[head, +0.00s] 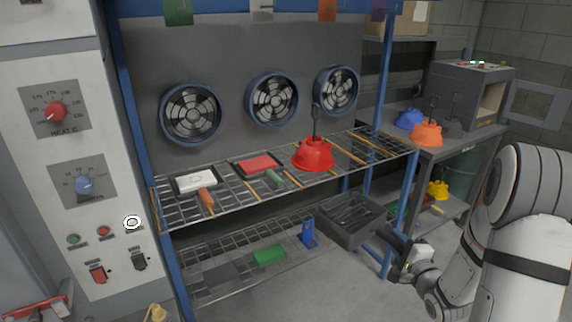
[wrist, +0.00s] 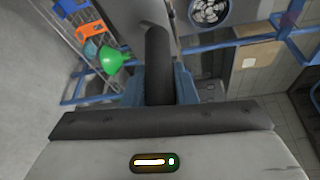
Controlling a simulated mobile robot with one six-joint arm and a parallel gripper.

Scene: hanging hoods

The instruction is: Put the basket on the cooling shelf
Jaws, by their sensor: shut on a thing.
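The dark grey basket (head: 346,238) hangs in the air in front of the rack's right side, below the level of the upper wire shelf. My gripper (head: 401,246) is at its lower right, shut on its dark handle (wrist: 158,65). The handle stands between the blue fingers in the wrist view. The cooling shelf appears to be the upper wire shelf (head: 232,205) in front of the fans. On it are a white tray (head: 195,180), a red tray (head: 256,165) and a red hood (head: 313,154) with an upright dark handle. Yellow strips divide the shelf.
A lower wire shelf (head: 215,285) holds a green block (head: 269,256) and a blue piece (head: 308,233). Blue posts (head: 385,85) bound the rack. The upper shelf's right end has bare room. A side table at right bears blue and orange hoods (head: 426,135).

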